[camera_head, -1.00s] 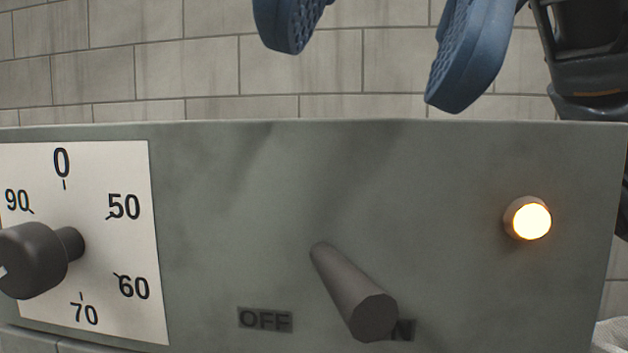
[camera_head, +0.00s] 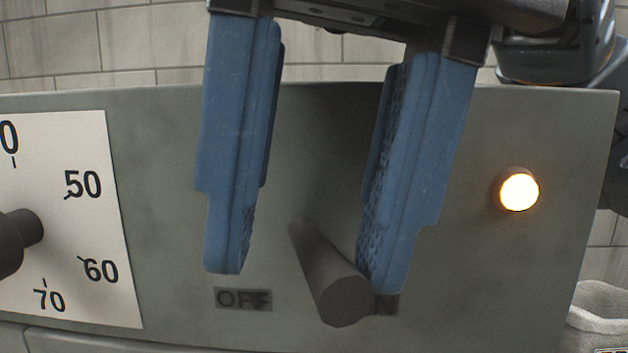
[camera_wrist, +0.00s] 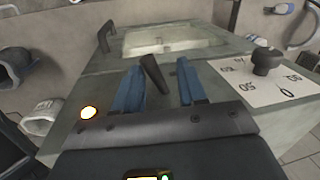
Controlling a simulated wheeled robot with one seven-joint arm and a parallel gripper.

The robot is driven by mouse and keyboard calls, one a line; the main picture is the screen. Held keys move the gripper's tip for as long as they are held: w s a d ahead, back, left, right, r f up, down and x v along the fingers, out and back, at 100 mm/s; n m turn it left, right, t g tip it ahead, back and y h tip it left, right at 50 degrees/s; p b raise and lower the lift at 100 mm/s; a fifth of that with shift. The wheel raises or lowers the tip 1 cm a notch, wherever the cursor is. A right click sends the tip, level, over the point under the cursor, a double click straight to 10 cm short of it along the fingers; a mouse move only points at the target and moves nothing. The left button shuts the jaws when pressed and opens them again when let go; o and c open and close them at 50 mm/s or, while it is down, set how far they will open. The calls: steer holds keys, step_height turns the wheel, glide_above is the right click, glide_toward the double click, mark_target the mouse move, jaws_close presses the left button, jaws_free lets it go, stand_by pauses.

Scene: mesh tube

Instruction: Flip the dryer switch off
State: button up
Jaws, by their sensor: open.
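The dryer switch (camera_head: 327,278) is a dark grey lever on the dryer's grey front panel (camera_head: 160,140). Its end leans toward the ON label (camera_head: 388,304), which it partly covers; the OFF label (camera_head: 243,299) is to its left. The round lamp (camera_head: 518,192) at the right glows. My gripper (camera_head: 305,280) is open, its two blue fingers pointing down on either side of the lever. The right finger appears close beside the lever; I cannot tell whether they touch. In the wrist view, the lever (camera_wrist: 154,74) stands between the fingers of my gripper (camera_wrist: 160,78).
A dark knob (camera_head: 18,240) on a white numbered dial plate (camera_head: 75,240) projects at the left. A pale woven basket (camera_head: 598,318) shows at the lower right.

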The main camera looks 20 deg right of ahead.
steer(key=shift+f, duration=0.1)
jaws_close()
stand_by(0.3)
steer(key=shift+a+m+b, duration=0.1)
steer(key=shift+m+b, duration=0.2)
steer(key=shift+b, duration=0.1)
steer(key=m+b, duration=0.2)
steer(key=shift+w+a+f+m+t, duration=0.1)
steer(key=shift+w+a+m+t, duration=0.05)
steer(key=shift+a+m+t, duration=0.2)
steer(key=shift+w+a+m+h+b, duration=0.15)
steer(key=shift+a+m+b, duration=0.2)
steer(key=shift+m, duration=0.35)
steer(key=shift+w+a+m+h+b, duration=0.1)
steer(key=shift+m+h+b, duration=0.05)
steer(key=shift+m+b, duration=0.4)
steer(key=shift+m, duration=0.3)
jaws_free()
steer(key=shift+r, duration=0.25)
